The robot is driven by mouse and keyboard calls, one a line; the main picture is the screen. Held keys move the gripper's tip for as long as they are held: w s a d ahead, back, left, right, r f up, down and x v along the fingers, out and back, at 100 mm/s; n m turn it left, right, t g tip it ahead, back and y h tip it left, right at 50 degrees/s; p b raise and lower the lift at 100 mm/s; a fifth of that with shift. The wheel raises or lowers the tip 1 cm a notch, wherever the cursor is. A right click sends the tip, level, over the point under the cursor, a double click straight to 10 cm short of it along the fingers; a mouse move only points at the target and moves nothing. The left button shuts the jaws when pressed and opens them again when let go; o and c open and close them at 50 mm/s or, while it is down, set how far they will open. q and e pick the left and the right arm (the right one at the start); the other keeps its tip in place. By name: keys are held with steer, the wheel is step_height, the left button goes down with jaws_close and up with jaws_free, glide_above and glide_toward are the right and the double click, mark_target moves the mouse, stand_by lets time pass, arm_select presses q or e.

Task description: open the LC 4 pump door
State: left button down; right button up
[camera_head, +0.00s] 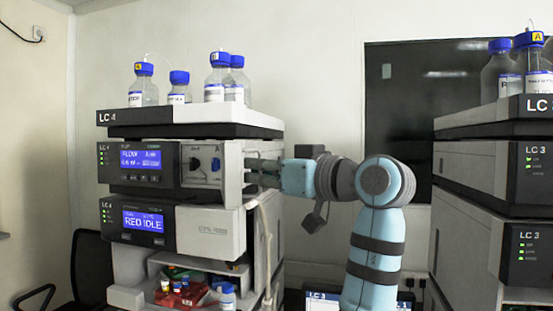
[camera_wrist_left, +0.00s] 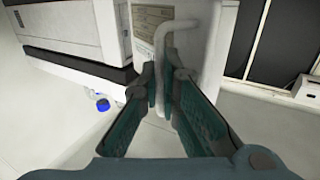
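The LC 4 pump module (camera_head: 142,166) is the upper unit of the left stack, with a lit blue display. Right of the display, a grey panel with a black knob and fittings (camera_head: 203,165) shows. A white panel (camera_head: 233,178) stands at the module's right edge; I cannot tell surely whether it is the door swung out. Contact cannot be told. My right gripper is out of view.
Capped bottles (camera_head: 179,87) stand on top of the LC 4 stack. A pale hose (camera_head: 266,240) hangs beside the stack. The LC 3 stack (camera_head: 500,180) stands at right.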

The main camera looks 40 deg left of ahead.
arm_select(q)
steer(key=shift+w+r+g, duration=0.1)
steer(key=shift+w+g, duration=0.1)
steer(key=shift+g, duration=0.2)
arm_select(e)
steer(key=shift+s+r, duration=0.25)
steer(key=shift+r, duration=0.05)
